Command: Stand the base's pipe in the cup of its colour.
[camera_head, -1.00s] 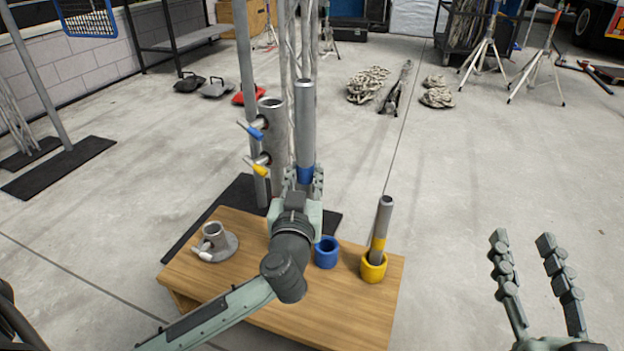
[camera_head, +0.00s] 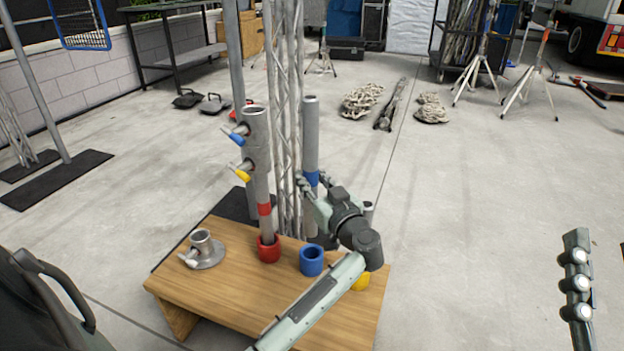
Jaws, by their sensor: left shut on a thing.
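My left gripper (camera_head: 311,186) is shut on the blue-banded grey pipe (camera_head: 311,135) around its blue band and holds it upright. The pipe's lower end appears just above or behind the blue cup (camera_head: 311,262); I cannot tell its exact depth. The blue cup is open and empty on the wooden table. A red-banded pipe (camera_head: 266,226) stands in the red cup (camera_head: 268,253). The yellow cup (camera_head: 361,284) and its pipe (camera_head: 368,207) are mostly hidden by my left arm. The grey base (camera_head: 204,252) has an empty-looking socket.
The wooden table (camera_head: 225,297) carries the cups and base. A wide grey tube (camera_head: 256,140) with blue and yellow handles rises above the red-banded pipe. A truss (camera_head: 286,130) stands close behind.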

